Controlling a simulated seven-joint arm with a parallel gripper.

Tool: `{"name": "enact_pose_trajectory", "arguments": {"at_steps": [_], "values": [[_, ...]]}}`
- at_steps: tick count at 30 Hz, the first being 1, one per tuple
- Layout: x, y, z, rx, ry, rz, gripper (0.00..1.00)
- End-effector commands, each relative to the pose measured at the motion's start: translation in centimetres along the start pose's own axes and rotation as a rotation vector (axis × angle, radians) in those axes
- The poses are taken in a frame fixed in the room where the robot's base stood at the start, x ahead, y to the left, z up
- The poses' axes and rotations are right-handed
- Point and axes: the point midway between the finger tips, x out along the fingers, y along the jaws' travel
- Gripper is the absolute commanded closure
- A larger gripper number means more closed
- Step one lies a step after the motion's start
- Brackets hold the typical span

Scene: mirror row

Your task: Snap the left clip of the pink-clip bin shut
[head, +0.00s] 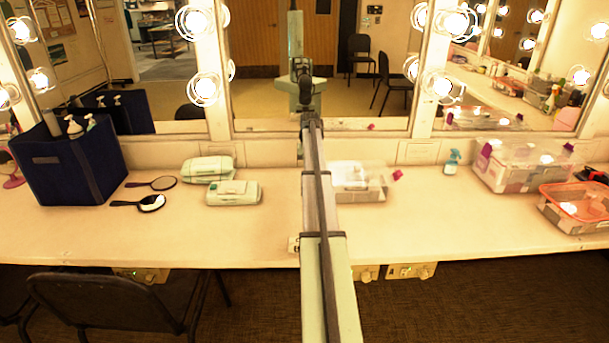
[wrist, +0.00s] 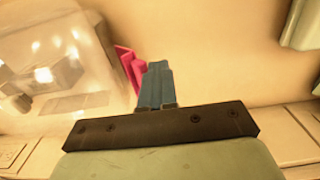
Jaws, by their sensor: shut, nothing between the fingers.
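The pink-clip bin (head: 362,182) is a clear, low box on the counter, just right of my arm in the head view. Its right pink clip (head: 397,175) sticks out from the side. Its left side is hidden behind my arm there. In the wrist view, the clear bin (wrist: 60,65) fills the left, and the left pink clip (wrist: 127,64) stands out from its edge. My gripper (wrist: 157,66) is shut and empty, its blue-grey fingers right beside this clip. I cannot tell whether they touch. The head view does not show the fingers.
Pale green cases (head: 233,193) lie left of my arm, with hand mirrors (head: 150,203) and a navy box (head: 70,165) beyond. To the right stand a spray bottle (head: 452,162), a purple-clip bin (head: 520,172) and an orange-rimmed basket (head: 575,211). Mirrors line the back; the counter front is clear.

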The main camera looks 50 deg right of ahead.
Motion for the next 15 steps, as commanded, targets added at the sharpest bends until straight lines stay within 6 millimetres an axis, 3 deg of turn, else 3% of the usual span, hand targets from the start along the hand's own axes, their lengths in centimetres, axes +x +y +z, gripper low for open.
{"name": "enact_pose_trajectory", "arguments": {"at_steps": [15], "values": [[-0.3,1.5,0.0,0.001,0.000,0.001,1.00]]}}
